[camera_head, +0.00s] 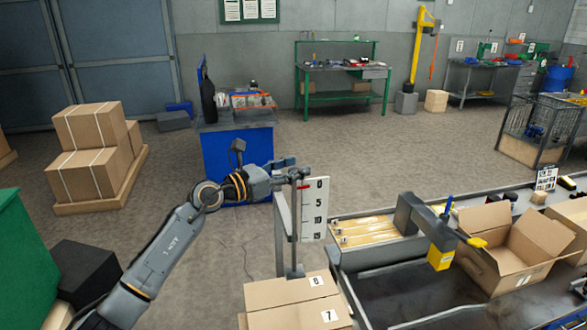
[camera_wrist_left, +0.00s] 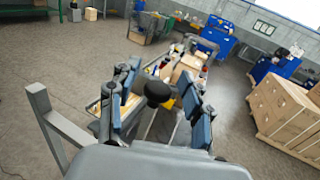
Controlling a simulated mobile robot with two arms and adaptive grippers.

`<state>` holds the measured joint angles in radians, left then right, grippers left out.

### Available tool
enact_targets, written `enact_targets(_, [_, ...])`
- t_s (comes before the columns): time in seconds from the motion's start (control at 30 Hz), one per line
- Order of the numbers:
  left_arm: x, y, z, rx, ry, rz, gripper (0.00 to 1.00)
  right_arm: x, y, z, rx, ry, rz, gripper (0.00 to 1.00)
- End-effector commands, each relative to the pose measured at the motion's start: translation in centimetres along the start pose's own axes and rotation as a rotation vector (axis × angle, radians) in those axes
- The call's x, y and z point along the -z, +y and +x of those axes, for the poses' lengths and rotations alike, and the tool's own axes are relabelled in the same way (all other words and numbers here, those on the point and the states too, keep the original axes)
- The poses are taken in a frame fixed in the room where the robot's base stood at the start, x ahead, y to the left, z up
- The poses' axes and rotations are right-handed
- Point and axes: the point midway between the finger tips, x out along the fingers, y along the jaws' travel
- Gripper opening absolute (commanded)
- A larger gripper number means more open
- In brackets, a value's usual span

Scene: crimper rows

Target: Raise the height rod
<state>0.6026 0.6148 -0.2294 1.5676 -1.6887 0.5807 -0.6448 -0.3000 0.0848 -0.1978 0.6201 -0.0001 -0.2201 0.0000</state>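The height rod (camera_head: 294,238) is a grey upright post beside a white scale plate (camera_head: 315,210) marked 0, 5, 10. A red mark shows near the 0. The foot of the rod is at the closed carton (camera_head: 293,294) labelled 6 and 7. My left gripper (camera_head: 287,169) is at the top of the rod. In the left wrist view its two blue-grey fingers stand apart, with a black round knob (camera_wrist_left: 158,92) between them. Gaps appear on both sides of the knob; contact is not clear. My right gripper is out of view.
An open carton (camera_head: 515,245) stands on the bench to the right. A grey arm with a yellow block (camera_head: 440,258) reaches over the dark bench surface. A blue cabinet (camera_head: 222,150) stands behind my left gripper. Stacked cartons (camera_head: 92,135) are at the left.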

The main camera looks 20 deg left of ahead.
Motion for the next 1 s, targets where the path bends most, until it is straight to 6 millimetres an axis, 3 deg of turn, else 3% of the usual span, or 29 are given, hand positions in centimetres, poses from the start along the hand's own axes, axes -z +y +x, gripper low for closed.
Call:
enact_targets(0.27, [0.2,0.1,-1.4,-0.001,0.004,0.001,0.49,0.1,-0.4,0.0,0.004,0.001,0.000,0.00])
enact_targets(0.7, [0.2,0.0,-10.2,-0.001,0.004,0.001,0.49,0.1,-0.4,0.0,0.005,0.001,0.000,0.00])
enact_targets(1.0, [0.0,0.0,-12.3,-0.001,0.000,0.000,0.49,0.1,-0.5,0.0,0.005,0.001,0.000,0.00])
